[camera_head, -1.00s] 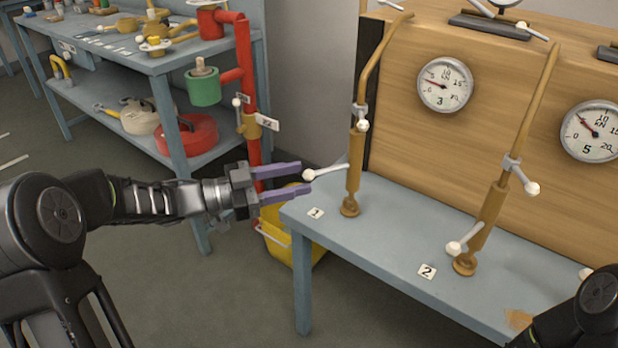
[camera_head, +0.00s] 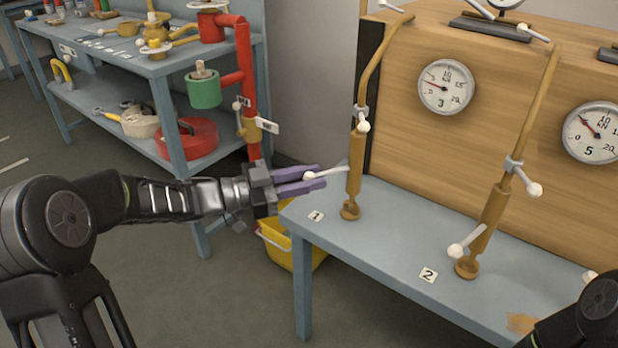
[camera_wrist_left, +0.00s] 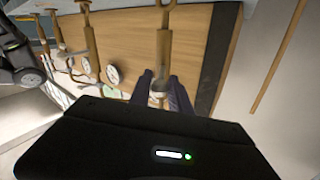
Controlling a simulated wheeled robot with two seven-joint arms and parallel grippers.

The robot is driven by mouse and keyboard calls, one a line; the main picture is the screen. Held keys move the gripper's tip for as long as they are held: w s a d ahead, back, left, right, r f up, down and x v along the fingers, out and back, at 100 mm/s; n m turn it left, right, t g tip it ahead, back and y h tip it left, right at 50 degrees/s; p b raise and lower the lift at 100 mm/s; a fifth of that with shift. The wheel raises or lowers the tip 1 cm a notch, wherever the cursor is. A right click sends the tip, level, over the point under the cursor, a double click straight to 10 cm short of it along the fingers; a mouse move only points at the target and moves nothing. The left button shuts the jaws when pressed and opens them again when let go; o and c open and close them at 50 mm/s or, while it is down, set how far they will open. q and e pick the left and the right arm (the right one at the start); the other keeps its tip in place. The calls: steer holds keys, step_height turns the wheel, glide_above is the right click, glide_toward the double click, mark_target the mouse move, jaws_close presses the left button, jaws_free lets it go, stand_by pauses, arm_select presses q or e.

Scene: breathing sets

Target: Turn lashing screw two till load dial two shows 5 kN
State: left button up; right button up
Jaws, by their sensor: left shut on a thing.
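Lashing screw two (camera_head: 488,225), a tan upright screw by the tag "2" (camera_head: 428,275), has a white ball-ended handle (camera_head: 466,243) low on its left side. A round dial (camera_head: 592,132) to its right bears a bold 5, with its needle pointing up and left. Lashing screw one (camera_head: 354,170), by the tag "1", has a white handle (camera_head: 328,173) pointing left. My left gripper (camera_head: 312,180) is shut on that handle, near its ball end. In the left wrist view my left fingers (camera_wrist_left: 162,95) show beyond the dark gripper body. My right gripper is out of view.
Another dial (camera_head: 446,86), bearing a bold 3, hangs on the wooden block (camera_head: 500,110) beside screw one. A yellow bucket (camera_head: 290,245) stands on the floor behind the blue bench (camera_head: 390,245). A red pipe stand (camera_head: 245,90) and cluttered shelf are at the left.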

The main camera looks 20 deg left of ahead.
arm_select(q)
jaws_close()
stand_by(0.6)
steer(key=shift+d, duration=0.1)
